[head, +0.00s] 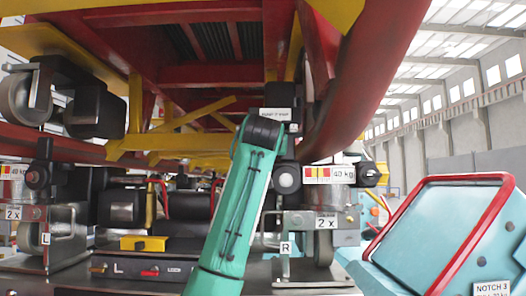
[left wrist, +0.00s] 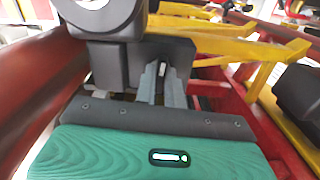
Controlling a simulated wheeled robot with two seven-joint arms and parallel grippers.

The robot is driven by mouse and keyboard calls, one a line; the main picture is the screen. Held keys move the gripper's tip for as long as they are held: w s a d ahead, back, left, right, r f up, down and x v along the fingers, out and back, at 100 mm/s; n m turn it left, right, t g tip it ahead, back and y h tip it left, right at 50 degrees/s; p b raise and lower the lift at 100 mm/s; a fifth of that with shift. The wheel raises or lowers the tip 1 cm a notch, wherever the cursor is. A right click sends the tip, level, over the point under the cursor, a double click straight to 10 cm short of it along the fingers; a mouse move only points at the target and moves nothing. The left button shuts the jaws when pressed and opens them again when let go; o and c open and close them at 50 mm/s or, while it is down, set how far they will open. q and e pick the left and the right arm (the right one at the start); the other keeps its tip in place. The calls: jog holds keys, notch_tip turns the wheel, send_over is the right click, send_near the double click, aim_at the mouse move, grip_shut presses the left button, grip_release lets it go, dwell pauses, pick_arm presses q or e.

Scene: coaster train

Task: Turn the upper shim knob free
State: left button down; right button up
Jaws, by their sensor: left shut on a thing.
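In the head view, my green left arm rises from the bottom centre to the wheel carrier under the red train. Its wrist hides my gripper and what it holds there. In the left wrist view, my left gripper (left wrist: 160,84) has its two grey fingers close together against a dark grey block (left wrist: 112,62). The fingers are shut on a part that is mostly hidden between them, apparently the upper shim knob. In the head view, a dark block with a white label (head: 279,114) shows just above my wrist. My right gripper is not in view.
A hanging unit marked 40 kg (head: 330,174) is right of my wrist, with a 2 x plate (head: 326,222) below. Another such unit (head: 37,176) is at left. Red and yellow train beams close in overhead. A teal panel with a red rail (head: 435,235) stands at right.

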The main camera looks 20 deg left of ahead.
pick_arm(q)
jog(key=shift+n, duration=0.6)
jog(key=c, duration=1.5)
grip_release()
jog(key=shift+w, duration=0.1)
jog(key=b+v, duration=0.7)
jog(key=v, duration=0.6)
jog(key=shift+s+d, duration=0.1)
jog(key=shift+s, duration=0.3)
